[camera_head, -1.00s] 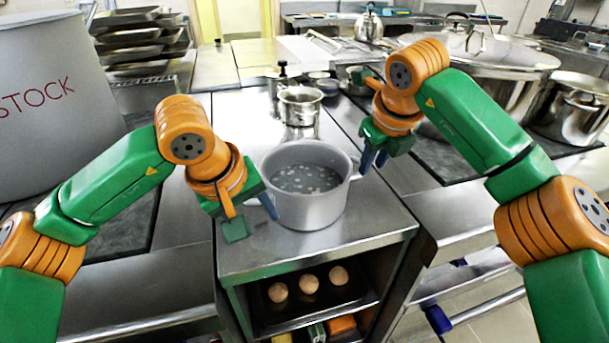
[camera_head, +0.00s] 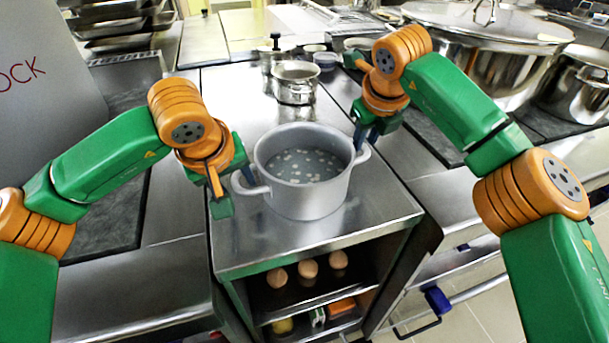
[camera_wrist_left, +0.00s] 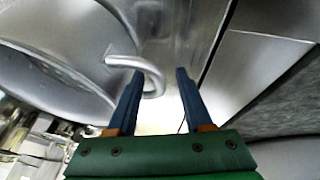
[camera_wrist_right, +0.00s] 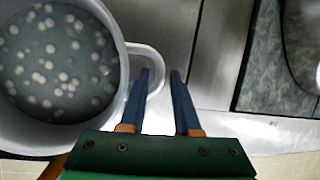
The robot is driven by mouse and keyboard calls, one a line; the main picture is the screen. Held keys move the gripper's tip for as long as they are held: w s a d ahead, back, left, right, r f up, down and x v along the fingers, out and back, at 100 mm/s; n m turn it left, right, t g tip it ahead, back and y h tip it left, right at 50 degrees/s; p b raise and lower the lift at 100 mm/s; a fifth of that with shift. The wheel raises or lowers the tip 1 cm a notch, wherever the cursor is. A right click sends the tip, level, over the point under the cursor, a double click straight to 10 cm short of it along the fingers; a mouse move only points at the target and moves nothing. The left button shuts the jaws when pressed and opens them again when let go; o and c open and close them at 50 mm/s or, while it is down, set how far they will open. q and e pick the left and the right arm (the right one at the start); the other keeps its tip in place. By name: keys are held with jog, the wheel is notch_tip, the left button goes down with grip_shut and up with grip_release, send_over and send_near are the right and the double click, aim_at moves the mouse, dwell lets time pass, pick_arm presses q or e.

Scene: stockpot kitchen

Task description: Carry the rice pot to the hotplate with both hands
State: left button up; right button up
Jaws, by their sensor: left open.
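The rice pot (camera_head: 305,205) is a grey two-handled pot of cloudy water with pale pieces. It stands upright on the steel counter (camera_head: 235,255). My left gripper (camera_head: 236,190) is at its left handle (camera_head: 252,188). In the left wrist view this handle (camera_wrist_left: 155,75) curves between the open fingers (camera_wrist_left: 160,85). My right gripper (camera_head: 360,138) is at the right handle (camera_head: 362,155). In the right wrist view its fingers (camera_wrist_right: 160,85) are apart, with the outer bend of the handle (camera_wrist_right: 152,62) between their tips. I cannot tell which dark panel is the hotplate.
Dark flat panels lie left (camera_head: 115,215) and right (camera_head: 428,140) of the counter. A small metal pot (camera_head: 296,88) stands behind the rice pot. A large lidded pot (camera_head: 490,60) is at the right, a big stock pot (camera_head: 40,110) at the left. Eggs (camera_head: 308,268) sit on a shelf below.

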aim_at(243, 203)
pick_arm(q)
jog(key=shift+x, duration=1.65)
pick_arm(e)
jog(key=shift+x, duration=1.65)
pick_arm(q)
jog(key=shift+c, duration=0.3)
pick_arm(e)
jog(key=shift+c, duration=0.3)
pick_arm(q)
jog(key=c, duration=0.3)
pick_arm(e)
jog(key=c, duration=0.3)
pick_arm(q)
grip_shut()
pick_arm(e)
grip_shut()
jog(key=shift+r, duration=0.1)
